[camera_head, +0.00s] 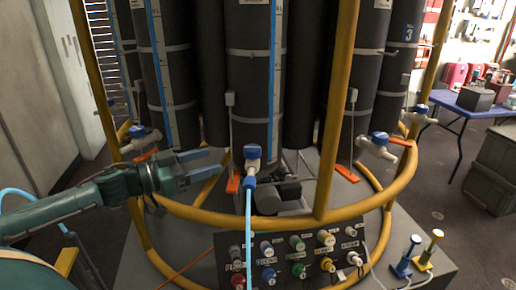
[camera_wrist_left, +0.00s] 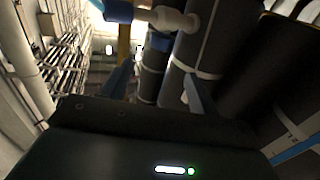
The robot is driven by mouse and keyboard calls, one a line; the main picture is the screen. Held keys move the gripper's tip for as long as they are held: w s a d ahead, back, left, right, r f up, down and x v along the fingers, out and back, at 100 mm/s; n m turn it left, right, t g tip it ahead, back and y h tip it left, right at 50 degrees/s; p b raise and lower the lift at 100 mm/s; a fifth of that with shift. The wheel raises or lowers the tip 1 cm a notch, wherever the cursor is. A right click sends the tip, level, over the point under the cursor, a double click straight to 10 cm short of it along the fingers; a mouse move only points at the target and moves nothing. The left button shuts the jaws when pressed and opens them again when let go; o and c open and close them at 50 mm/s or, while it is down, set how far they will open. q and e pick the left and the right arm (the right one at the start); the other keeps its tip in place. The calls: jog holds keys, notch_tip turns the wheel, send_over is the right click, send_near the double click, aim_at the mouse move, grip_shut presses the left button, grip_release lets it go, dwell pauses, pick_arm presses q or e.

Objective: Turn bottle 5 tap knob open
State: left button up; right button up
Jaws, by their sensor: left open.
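The front middle dark bottle (camera_head: 249,75) has a white tap with a blue knob (camera_head: 252,152) at its foot, and a light blue hose (camera_head: 248,225) hangs below it. I cannot read a number 5 on any bottle. My left gripper (camera_head: 222,163) is open and empty, just left of that tap and apart from it, fingers pointing right. In the left wrist view, the open fingers (camera_wrist_left: 158,85) flank a gap; a white tap (camera_wrist_left: 165,18) with a blue part (camera_wrist_left: 118,11) shows beyond them. I cannot tell which bottle it belongs to. My right gripper is out of view.
Yellow rails (camera_head: 270,216) ring the bottles, with a yellow post (camera_head: 336,110) right of the middle tap. Other blue-knobbed taps stand at left (camera_head: 137,132) and right (camera_head: 379,140). A connector panel (camera_head: 297,258) is below. A blue table (camera_head: 452,105) stands at far right.

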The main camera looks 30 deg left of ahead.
aim_at(247, 149)
pick_arm(q)
jog(key=p+x, duration=0.2)
jog(key=x, duration=0.9)
jog(key=shift+w+r, duration=0.1)
jog(key=shift+w+d+p, duration=0.35)
jog(key=shift+w+d, duration=0.1)
jog(key=shift+w, duration=0.1)
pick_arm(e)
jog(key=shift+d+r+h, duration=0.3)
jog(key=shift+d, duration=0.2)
pick_arm(q)
jog(key=c, duration=0.9)
jog(key=shift+c, duration=0.4)
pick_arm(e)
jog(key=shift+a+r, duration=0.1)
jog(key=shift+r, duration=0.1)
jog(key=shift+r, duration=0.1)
